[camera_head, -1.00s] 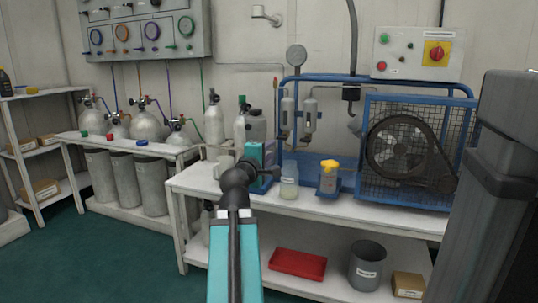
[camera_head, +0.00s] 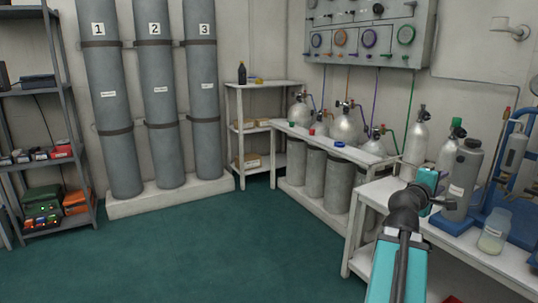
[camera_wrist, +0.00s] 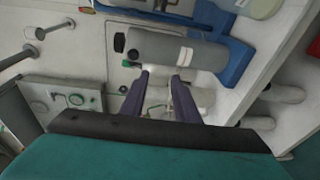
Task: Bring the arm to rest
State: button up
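My arm shows in the head view at the lower right, with a teal link and a dark wrist joint. My gripper (camera_wrist: 160,84) shows in the wrist view as two dark fingers standing apart, with nothing seen held between them. The gripper is at the near end of the white bench (camera_head: 381,191), beside a grey cylinder (camera_head: 462,180) with a white label. That cylinder also shows in the wrist view (camera_wrist: 150,46), beyond the fingers; the exact gap is unclear.
A glass jar (camera_head: 493,235) stands right of the grey cylinder. Pale gas cylinders (camera_head: 415,140) stand behind the gripper. A low white bench (camera_head: 300,132) and tall numbered cylinders (camera_head: 160,100) are further left. The green floor (camera_head: 200,245) at left is open.

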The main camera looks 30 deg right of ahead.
jog(key=w+a+f+n+t+y+p, duration=0.2)
jog(key=w+a+f+p, duration=0.3)
jog(key=w, duration=0.5)
jog(key=w+a+f+n+t+y+p, duration=0.15)
jog(key=w+a+f+p, duration=0.25)
jog(key=w+a+p, duration=0.4)
jog(key=w+a+f+n+y+p, duration=0.1)
jog(key=w+a+f+y+p, duration=0.35)
jog(key=a, duration=0.55)
jog(key=w+a+f+n+y+p, duration=0.1)
jog(key=w+a+f+p, duration=0.2)
jog(key=a+f+p, duration=0.45)
jog(key=s+a+f+g+y+p, duration=0.2)
jog(key=s+a+f+p, duration=0.25)
jog(key=a, duration=0.55)
jog(key=s+a+f+g+y+p, duration=0.2)
jog(key=s+a+f+p, duration=0.3)
jog(key=a, duration=0.5)
jog(key=s+a+f+m+g+y+p, duration=0.2)
jog(key=s+a, duration=0.5)
jog(key=s, duration=0.4)
jog(key=s+a+f+m+g+y+p, duration=0.1)
jog(key=s+a+f+m+g+y, duration=0.1)
jog(key=s+a+m+g, duration=0.3)
jog(key=s+a, duration=0.3)
jog(key=s, duration=0.3)
jog(key=shift+s+a+f+p, duration=0.15)
jog(key=shift+a+f+p, duration=0.05)
jog(key=shift+p, duration=0.15)
